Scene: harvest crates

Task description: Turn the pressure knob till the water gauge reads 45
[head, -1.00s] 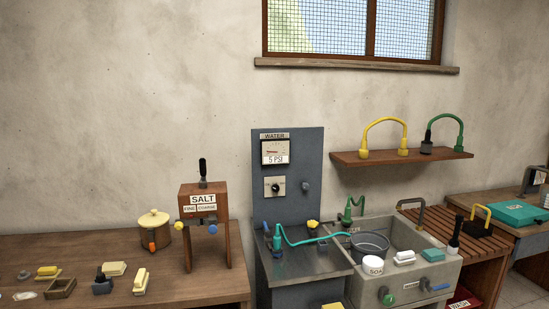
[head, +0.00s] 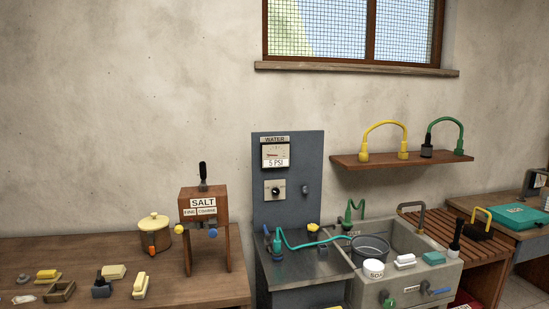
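The water gauge (head: 275,155) is a white dial on the upper part of the grey panel (head: 313,170), under a "WATER" label. Its display reads 5 PSI. The pressure knob (head: 276,190) is a small dark knob on a pale plate below the gauge, on the same panel. Neither of my grippers shows in the head view, and nothing touches the knob.
The grey sink (head: 398,240) with a dark basin (head: 370,248) stands right of the panel. A teal hose (head: 310,243) lies across the metal counter. A salt dispenser (head: 204,205) stands on the wooden table at left.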

